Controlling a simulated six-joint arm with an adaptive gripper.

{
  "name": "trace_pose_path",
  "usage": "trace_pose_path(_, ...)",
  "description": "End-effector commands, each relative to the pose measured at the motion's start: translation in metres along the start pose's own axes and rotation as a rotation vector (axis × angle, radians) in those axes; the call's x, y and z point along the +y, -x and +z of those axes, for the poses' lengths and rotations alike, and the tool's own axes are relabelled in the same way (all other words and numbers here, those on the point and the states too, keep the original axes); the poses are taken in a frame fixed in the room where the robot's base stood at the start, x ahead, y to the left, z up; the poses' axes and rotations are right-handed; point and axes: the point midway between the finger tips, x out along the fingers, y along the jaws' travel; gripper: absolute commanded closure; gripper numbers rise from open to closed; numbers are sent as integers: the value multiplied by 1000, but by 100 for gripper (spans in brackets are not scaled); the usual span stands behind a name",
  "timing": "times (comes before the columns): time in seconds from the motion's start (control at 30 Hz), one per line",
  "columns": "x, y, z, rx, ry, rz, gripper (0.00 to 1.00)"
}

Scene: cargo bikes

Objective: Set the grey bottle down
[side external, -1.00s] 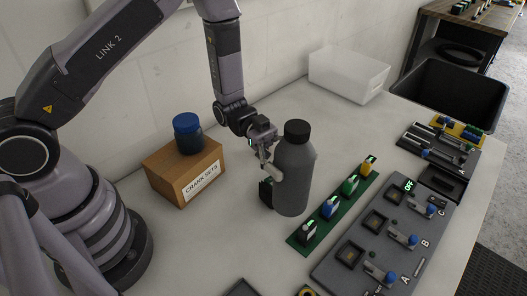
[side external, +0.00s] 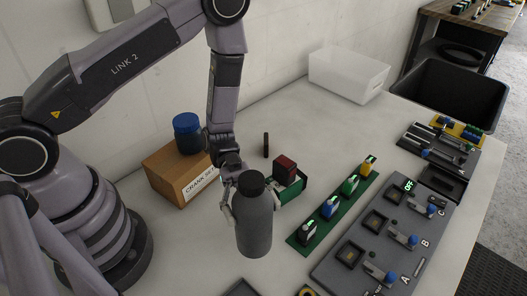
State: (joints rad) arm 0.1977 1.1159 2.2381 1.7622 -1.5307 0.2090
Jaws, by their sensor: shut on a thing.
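The grey bottle (side external: 254,222) with its black cap stands upright in the middle of the side external view, in front of the cardboard box. My gripper (side external: 251,206) is shut on it, with a finger at its left side and the other partly hidden behind its right side. The palm is behind the bottle, just under my wrist. Whether the bottle's base touches the table or hangs a little above it, I cannot tell.
The cardboard box (side external: 168,172) with a blue-lidded jar (side external: 187,133) is behind left. A red-and-dark block (side external: 285,168) at a green holder (side external: 292,188) is close behind right. The green strip (side external: 304,236) and grey switch panel (side external: 349,276) lie right. Table is bare front left.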

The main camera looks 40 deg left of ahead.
Motion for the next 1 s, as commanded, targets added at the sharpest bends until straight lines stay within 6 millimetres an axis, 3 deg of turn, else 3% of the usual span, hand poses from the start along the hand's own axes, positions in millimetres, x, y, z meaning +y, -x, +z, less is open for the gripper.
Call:
trace_pose_path(0.1, 0, 0, 21, 3, 3, 0, 69)
trace_pose_path(0.5, 0, 0, 68, 3, 1, -1, 69)
trace_pose_path(0.93, 0, 0, 75, 3, 0, -1, 69)
trace_pose_path(0.97, 0, 0, 76, 0, 0, -1, 27)
trace_pose_path(1.0, 0, 0, 76, 0, 0, -1, 22)
